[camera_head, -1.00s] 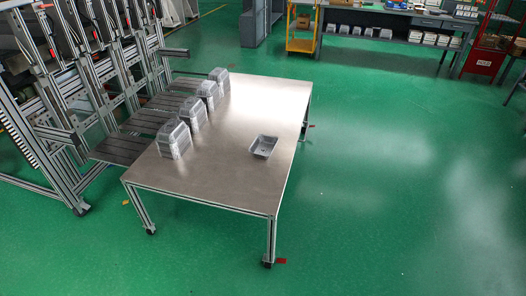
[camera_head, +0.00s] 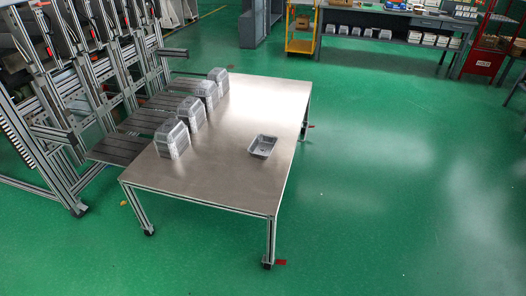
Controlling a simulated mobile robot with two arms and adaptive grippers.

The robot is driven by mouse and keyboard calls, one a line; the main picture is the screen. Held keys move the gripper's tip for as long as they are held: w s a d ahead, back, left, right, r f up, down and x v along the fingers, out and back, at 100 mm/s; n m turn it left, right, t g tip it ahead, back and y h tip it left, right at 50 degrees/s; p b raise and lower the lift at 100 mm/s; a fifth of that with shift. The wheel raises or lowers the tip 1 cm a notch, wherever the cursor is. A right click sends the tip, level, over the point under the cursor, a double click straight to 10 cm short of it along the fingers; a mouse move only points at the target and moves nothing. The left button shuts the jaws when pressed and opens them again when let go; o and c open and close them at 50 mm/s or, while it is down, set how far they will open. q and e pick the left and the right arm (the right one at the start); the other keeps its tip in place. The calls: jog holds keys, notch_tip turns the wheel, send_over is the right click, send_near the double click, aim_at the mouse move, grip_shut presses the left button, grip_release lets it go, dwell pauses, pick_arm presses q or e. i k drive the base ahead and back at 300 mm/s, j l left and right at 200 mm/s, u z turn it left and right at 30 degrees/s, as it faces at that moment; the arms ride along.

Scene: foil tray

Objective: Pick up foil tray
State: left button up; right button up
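A single open foil tray (camera_head: 263,146) lies upright and looks empty on the metal-topped table (camera_head: 217,178), near its right edge. Several stacks of foil trays stand along the table's left edge; the nearest stack (camera_head: 172,139) is the closest to me, and another stack (camera_head: 191,113) stands behind it. The farther stacks (camera_head: 207,92) partly overlap each other. Neither of my grippers is in the head view.
A metal frame rack (camera_head: 70,120) with dark slatted shelves (camera_head: 118,149) stands against the table's left side. The green floor (camera_head: 390,190) to the right and in front is open. A workbench (camera_head: 390,25), a yellow cart (camera_head: 302,28) and a red cabinet (camera_head: 483,60) stand at the back.

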aim_at(262, 146)
jog(key=i+l+u, duration=0.1)
jog(key=i+l, duration=0.15)
jog(key=i+l+u, duration=0.1)
jog(key=i+l, duration=0.15)
jog(key=l, duration=0.15)
jog(key=i+l+u, duration=0.1)
jog(key=i+l, duration=0.15)
jog(key=l, duration=0.15)
jog(key=i+l, duration=0.25)
jog(key=l+u, duration=0.05)
jog(key=l, duration=0.05)
